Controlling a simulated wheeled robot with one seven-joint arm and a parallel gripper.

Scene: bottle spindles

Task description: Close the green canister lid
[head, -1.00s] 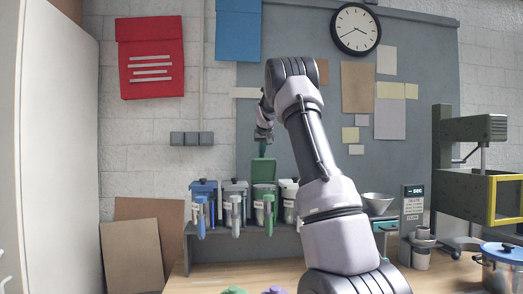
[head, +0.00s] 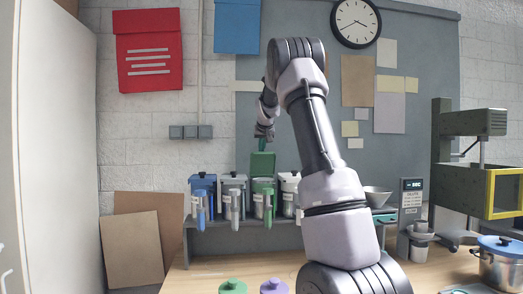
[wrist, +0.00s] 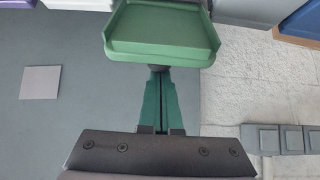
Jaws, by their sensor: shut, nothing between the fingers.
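The green canister (head: 262,201) stands in the shelf row, between the grey and white ones. Its green lid (head: 262,164) stands raised at the back of the canister, so it is open. In the wrist view the lid (wrist: 160,35) fills the top middle, with a dark knob-like part below it. My gripper (head: 263,146) is just above the lid's upper edge in the head view. In the wrist view my gripper (wrist: 160,75) has its teal fingers together and empty, their tips at the dark part by the lid. I cannot tell whether they touch it.
Blue (head: 203,190), grey (head: 233,188) and white (head: 289,186) canisters stand close on both sides. Green (head: 232,286) and purple (head: 274,286) lids show at the front table edge.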

